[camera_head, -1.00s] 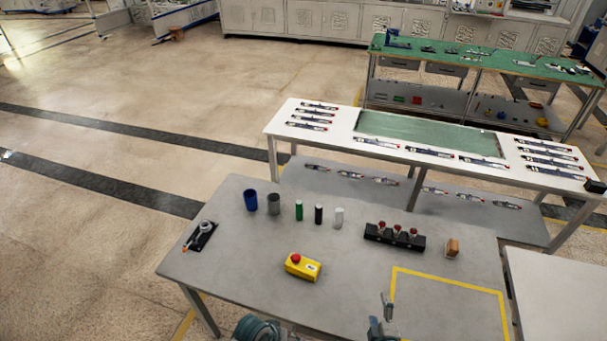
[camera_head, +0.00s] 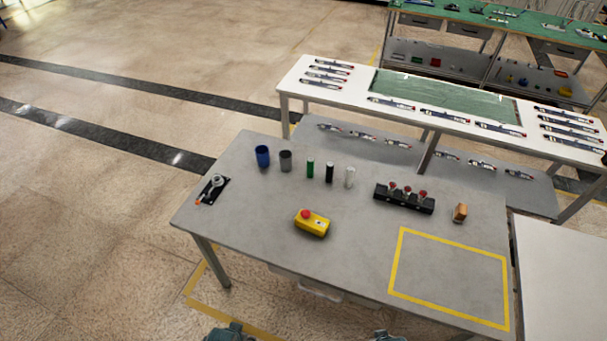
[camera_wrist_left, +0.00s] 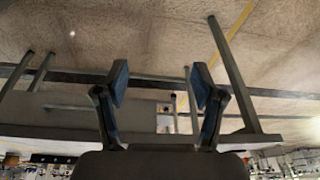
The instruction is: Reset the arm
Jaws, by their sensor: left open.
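My left gripper (camera_wrist_left: 160,85) is open and empty in the left wrist view, its two blue-padded fingers spread apart. Table legs and the floor show between and beyond the fingers, and the picture appears upside down. Nothing touches the fingers. In the head view, only small grey-blue parts of my arms (camera_head: 225,332) show at the bottom edge, in front of the near table (camera_head: 345,270). My right gripper cannot be made out there.
The near table holds a blue cup (camera_head: 262,157), a grey cup (camera_head: 285,161), several small cylinders, a yellow box with a red button (camera_head: 312,222), a black rack (camera_head: 404,198) and a brown block (camera_head: 460,212). The yellow-outlined area (camera_head: 450,280) is empty.

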